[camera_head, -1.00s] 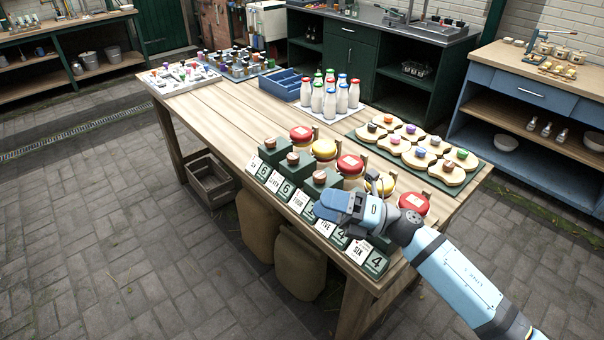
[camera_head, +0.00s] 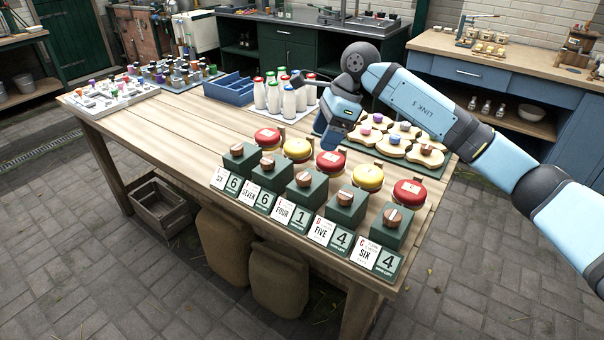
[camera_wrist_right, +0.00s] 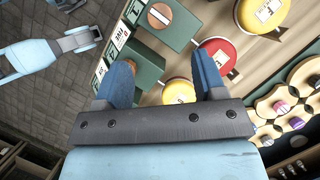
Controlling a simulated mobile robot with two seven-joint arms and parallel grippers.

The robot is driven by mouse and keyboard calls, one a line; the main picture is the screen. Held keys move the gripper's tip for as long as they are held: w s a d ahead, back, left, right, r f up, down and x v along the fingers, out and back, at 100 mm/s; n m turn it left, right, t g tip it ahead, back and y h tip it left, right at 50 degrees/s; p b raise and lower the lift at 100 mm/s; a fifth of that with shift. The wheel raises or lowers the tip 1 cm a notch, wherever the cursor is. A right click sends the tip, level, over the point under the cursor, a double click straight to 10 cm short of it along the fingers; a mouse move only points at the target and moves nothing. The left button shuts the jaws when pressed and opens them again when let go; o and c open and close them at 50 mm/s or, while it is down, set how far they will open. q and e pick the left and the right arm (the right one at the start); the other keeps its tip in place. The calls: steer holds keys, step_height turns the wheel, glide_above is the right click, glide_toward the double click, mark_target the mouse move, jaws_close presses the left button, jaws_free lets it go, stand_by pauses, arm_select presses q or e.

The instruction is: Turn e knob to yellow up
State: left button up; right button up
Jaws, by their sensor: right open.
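A row of green blocks with round wooden knobs stands along the table's front edge, each with a number card. In the head view, the middle knob (camera_head: 304,179) is above the card reading FOUR (camera_head: 283,212); the letters on the cards are too small to read surely. My left gripper (camera_wrist_right: 80,38) seems to show there at upper left.
White bottles (camera_head: 274,97) stand behind the row, near the blue divided tray (camera_head: 229,90). Cream pieces with coloured knobs (camera_head: 393,141) lie on a green mat right of my right gripper.

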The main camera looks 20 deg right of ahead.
mark_target(304, 176)
steer(key=x, duration=1)
steer(key=shift+a, duration=0.15)
steer(key=shift+x, duration=0.75)
steer(key=shift+c, duration=0.4)
steer(key=c, duration=0.8)
